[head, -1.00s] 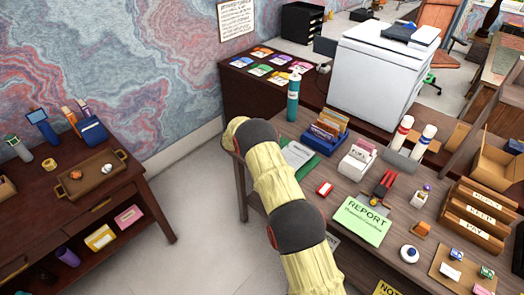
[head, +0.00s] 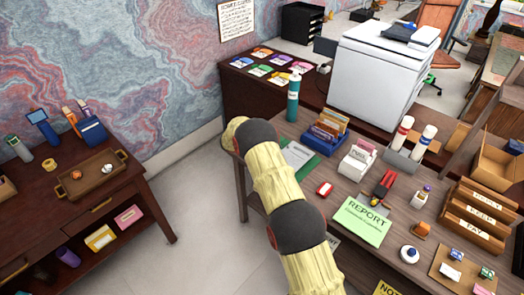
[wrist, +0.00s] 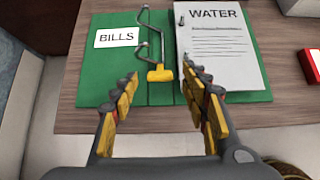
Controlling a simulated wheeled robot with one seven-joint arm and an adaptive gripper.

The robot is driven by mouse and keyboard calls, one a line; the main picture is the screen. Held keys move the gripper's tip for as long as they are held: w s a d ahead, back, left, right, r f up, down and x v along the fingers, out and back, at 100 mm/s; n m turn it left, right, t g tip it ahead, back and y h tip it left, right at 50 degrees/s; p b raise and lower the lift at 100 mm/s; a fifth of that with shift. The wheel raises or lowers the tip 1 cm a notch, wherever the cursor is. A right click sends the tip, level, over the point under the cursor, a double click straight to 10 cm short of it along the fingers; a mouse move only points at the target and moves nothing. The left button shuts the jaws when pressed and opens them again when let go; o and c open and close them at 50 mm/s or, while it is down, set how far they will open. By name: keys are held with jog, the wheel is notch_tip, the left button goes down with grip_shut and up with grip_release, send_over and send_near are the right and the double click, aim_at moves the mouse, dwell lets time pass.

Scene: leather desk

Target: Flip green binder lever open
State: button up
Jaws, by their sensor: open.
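The green binder (wrist: 90,75) lies open on the desk in the wrist view, with a white "BILLS" label on its left part and a "WATER" paper (wrist: 220,45) on its right part. Its metal lever (wrist: 158,45) with a yellow tab (wrist: 160,75) is at the middle. My gripper (wrist: 162,90) is open and empty, its fingers on either side of the yellow tab and nearer the camera. I cannot tell whether they touch anything. In the head view the binder (head: 301,163) shows partly behind my arm, and my gripper is hidden there.
On the desk (head: 335,175) stand a teal bottle (head: 293,97), a blue card box (head: 323,140), a red-and-white box (head: 324,189), a red-and-black stapler-like tool (head: 384,185) and a green report (head: 362,220). The desk's front edge runs just below the binder in the wrist view.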

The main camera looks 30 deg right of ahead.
jog(key=v, duration=1.1)
jog(key=shift+a+r, duration=0.2)
jog(key=shift+a, duration=0.1)
